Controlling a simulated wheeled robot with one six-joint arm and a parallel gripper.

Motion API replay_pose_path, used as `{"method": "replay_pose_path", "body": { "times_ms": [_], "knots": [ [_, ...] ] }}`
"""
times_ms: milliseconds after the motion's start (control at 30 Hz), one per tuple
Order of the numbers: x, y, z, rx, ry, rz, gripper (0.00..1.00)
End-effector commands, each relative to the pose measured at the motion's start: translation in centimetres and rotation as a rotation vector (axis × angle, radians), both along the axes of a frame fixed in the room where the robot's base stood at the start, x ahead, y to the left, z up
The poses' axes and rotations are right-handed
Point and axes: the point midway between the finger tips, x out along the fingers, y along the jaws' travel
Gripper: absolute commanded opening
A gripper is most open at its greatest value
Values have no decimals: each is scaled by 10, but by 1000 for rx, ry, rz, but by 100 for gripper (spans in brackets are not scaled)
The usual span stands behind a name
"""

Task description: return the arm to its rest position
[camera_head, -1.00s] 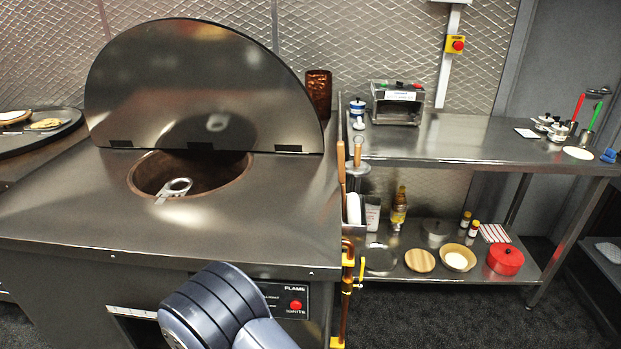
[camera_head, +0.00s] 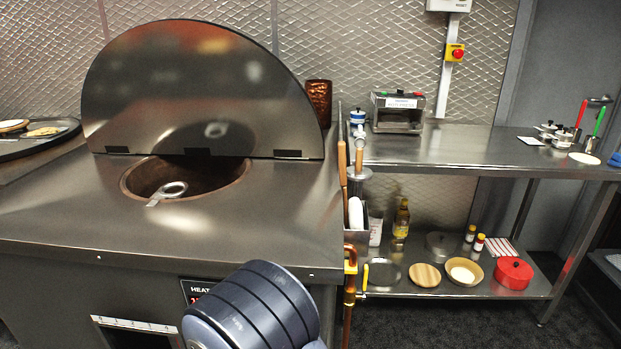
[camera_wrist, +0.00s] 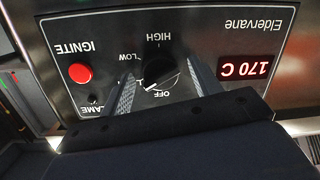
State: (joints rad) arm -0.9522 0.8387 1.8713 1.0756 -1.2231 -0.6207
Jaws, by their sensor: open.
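My gripper (camera_wrist: 163,66) is open in the wrist view, which shows the panel upside down. Its two dark fingers stand apart on either side of a black heat knob (camera_wrist: 160,68) on the oven's control panel (camera_wrist: 215,35). I cannot tell whether they touch it. The knob's white mark lies near OFF. A red display (camera_wrist: 246,69) reads 170 C, and a red ignite button (camera_wrist: 80,74) sits on the other side. In the head view my arm (camera_head: 250,310) is low in front of the tandoor (camera_head: 150,225) and hides most of the panel and the gripper.
The tandoor's lid (camera_head: 200,90) stands raised behind its open mouth (camera_head: 135,183), where a metal tool (camera_head: 170,190) rests on the rim. A brass pipe (camera_head: 349,290) runs down its right edge. A steel table (camera_head: 450,150) with a loaded lower shelf stands to the right.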

Motion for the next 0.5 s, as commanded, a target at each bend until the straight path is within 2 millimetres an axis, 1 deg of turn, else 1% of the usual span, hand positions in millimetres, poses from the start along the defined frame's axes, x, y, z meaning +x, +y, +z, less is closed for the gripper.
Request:
{"method": "replay_pose_path", "body": {
  "times_ms": [33,500],
  "knots": [
    [0,0,-5,43,-4,0,60],
    [0,-1,-6,469,-37,0,60]
  ]
}}
